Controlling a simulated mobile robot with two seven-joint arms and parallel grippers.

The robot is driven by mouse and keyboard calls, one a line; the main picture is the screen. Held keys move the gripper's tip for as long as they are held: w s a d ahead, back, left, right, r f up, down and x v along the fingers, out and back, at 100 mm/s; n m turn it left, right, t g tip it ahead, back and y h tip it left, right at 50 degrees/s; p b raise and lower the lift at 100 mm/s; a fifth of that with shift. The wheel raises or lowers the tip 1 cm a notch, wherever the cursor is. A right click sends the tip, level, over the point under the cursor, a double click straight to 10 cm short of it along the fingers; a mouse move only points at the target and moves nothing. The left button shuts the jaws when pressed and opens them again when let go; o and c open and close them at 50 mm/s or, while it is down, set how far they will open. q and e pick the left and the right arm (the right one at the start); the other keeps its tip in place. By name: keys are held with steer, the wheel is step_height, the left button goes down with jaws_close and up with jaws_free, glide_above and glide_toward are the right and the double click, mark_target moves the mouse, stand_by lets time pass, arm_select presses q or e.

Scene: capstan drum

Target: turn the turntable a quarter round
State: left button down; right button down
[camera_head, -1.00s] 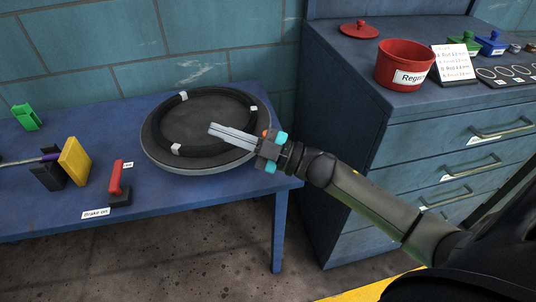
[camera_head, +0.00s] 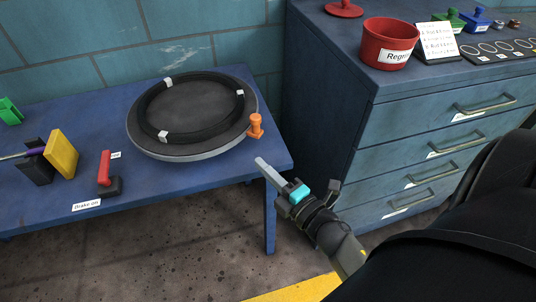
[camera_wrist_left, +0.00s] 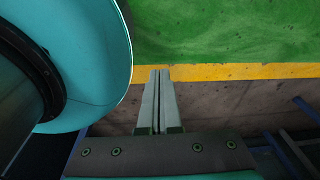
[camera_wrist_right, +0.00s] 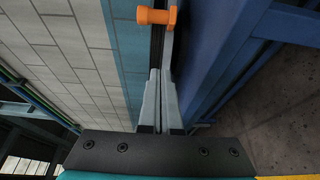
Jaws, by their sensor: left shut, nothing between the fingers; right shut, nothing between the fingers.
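The turntable (camera_head: 205,152) is a dark grey round plate on the blue table, with a black ring (camera_head: 238,118) on it that carries white tabs. An orange peg (camera_head: 255,126) stands at its right edge; it also shows in the right wrist view (camera_wrist_right: 157,17), past the fingertips. My right gripper (camera_head: 259,162) is shut and empty, off the table's right end, in front of and apart from the peg. My left gripper (camera_wrist_left: 160,75) is out of the head view; its own wrist view shows it shut and empty above the floor.
A red lever (camera_head: 105,170) with a "Brake on" label, a yellow block (camera_head: 62,152) and a green part (camera_head: 10,110) are on the table's left. A blue drawer cabinet (camera_head: 400,130) stands right, bearing a red bin (camera_head: 388,45). A gap lies between table and cabinet.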

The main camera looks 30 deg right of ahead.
steer(key=w, duration=0.7)
steer(key=shift+w+a, duration=0.25)
steer(key=shift+a, duration=0.1)
steer(key=d, duration=0.2)
steer(key=shift+w+d+b, duration=0.25)
steer(key=shift+d+b, duration=0.1)
arm_select(q)
steer(key=shift+w+a+f, duration=0.35)
steer(key=shift+w+a, duration=0.15)
steer(key=shift+a, duration=0.05)
arm_select(e)
steer(key=shift+w+d, duration=0.2)
steer(key=shift+d, duration=0.35)
